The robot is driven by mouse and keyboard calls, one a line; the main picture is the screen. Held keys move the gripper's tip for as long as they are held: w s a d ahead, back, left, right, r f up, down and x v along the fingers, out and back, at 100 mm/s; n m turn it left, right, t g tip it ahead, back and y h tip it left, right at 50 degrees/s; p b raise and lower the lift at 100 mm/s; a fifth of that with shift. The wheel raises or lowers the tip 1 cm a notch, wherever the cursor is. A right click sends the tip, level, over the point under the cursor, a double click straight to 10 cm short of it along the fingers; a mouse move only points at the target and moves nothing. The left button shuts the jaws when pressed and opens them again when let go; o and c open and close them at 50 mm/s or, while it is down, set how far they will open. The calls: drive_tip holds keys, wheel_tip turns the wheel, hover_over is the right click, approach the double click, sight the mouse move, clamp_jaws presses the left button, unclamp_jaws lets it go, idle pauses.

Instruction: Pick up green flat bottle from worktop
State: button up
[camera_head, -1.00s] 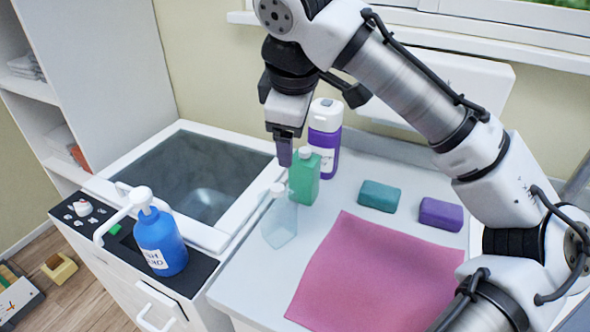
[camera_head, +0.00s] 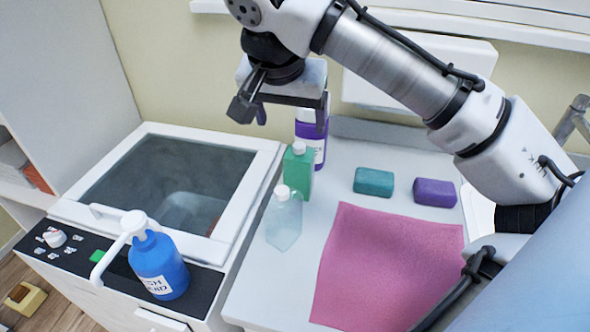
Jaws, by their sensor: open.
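The green flat bottle (camera_head: 298,172) stands upright on the white worktop (camera_head: 262,278), near its left edge. It has a pale cap. My gripper (camera_head: 287,117) is open and empty, above and slightly behind or left of the bottle in the picture, its two fingers spread wide. It does not touch the bottle, as far as I can see. The exact depth between them is hard to tell.
A clear bottle (camera_head: 284,222) stands just in front of the green one, and a purple-and-white bottle (camera_head: 311,142) just behind it. Teal (camera_head: 374,182) and purple (camera_head: 434,192) blocks and a pink cloth (camera_head: 388,265) lie right.

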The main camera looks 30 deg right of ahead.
sight(296, 147)
drive_tip(key=x, duration=0.7)
drive_tip(key=shift+d+f, duration=0.15)
drive_tip(key=shift+f, duration=0.15)
drive_tip(key=shift+p+x, duration=0.75)
drive_tip(key=shift+x, duration=1.95)
drive_tip(key=shift+s+d, duration=0.1)
drive_tip(key=shift+s, duration=0.1)
drive_tip(key=c, duration=1.1)
drive_tip(key=shift+c, duration=0.6)
drive_tip(key=shift+r, duration=0.15)
